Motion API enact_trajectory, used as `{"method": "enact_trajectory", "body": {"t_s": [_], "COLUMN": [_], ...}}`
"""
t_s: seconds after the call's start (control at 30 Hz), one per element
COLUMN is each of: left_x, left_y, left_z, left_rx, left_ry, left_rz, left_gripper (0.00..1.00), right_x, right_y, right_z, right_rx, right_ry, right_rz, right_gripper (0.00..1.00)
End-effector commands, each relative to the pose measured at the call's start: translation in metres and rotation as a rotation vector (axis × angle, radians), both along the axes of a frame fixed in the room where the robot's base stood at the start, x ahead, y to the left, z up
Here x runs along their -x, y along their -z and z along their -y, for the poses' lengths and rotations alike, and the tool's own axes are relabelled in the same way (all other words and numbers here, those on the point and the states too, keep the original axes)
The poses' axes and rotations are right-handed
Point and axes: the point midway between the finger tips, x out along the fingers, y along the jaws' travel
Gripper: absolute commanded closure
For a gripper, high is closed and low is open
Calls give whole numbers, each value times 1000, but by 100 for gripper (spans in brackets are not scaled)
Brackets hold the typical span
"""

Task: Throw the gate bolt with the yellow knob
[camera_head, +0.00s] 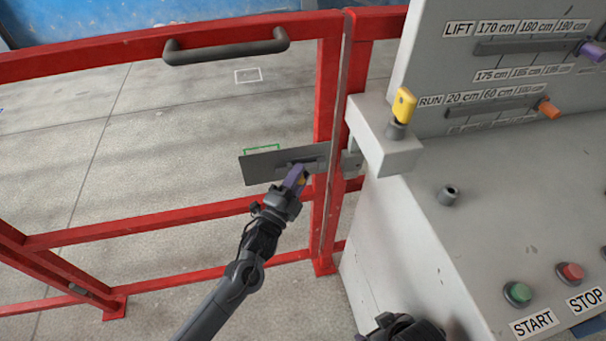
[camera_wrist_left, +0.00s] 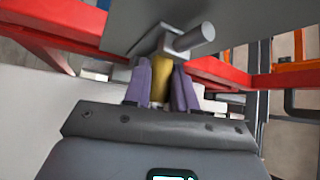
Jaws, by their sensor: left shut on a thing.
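The gate bolt (camera_head: 312,160) is a grey bar on a flat grey plate (camera_head: 260,168) mounted on the red gate (camera_head: 328,85). My left gripper (camera_head: 297,177), with purple fingers, is at the bolt. In the left wrist view the fingers (camera_wrist_left: 161,85) are shut on the yellow knob (camera_wrist_left: 160,92), one on each side. In the head view the fingers mostly cover the knob. A grey catch (camera_head: 351,163) stands at the post just right of the bolt. I cannot tell how far the bolt reaches into it. A dark part at the bottom edge is mine; its fingers do not show.
A grey console (camera_head: 450,240) stands on the right, with a yellow key-like handle (camera_head: 404,105) on its corner block, close to the bolt. It carries a green START button (camera_head: 517,293) and a red STOP button (camera_head: 570,272). A dark handle (camera_head: 226,46) sits on the gate's top rail.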

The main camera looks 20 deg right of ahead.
Motion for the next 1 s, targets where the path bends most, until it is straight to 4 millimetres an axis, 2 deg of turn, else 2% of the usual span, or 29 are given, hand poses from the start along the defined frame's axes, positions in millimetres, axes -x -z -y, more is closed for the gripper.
{"method": "enact_trajectory", "body": {"t_s": [0.03,0.13,0.17,0.57,1.0], "left_x": [-2,-2,-2,3,49], "left_y": [0,0,0,1,19], "left_z": [-3,-3,-2,-5,-54], "left_rx": [0,0,0,0,-2], "left_ry": [-7,-6,-6,-3,-5], "left_rz": [2,1,1,-1,-2], "left_gripper": [70,54,53,53,53], "right_x": [0,0,0,0,0], "right_y": [0,0,0,-3,-24], "right_z": [0,-1,-1,-3,0], "right_rx": [-1,-3,-4,-11,-1], "right_ry": [1,2,3,8,1], "right_rz": [0,0,-1,-1,-1], "right_gripper": [6,6,6,6,6]}}
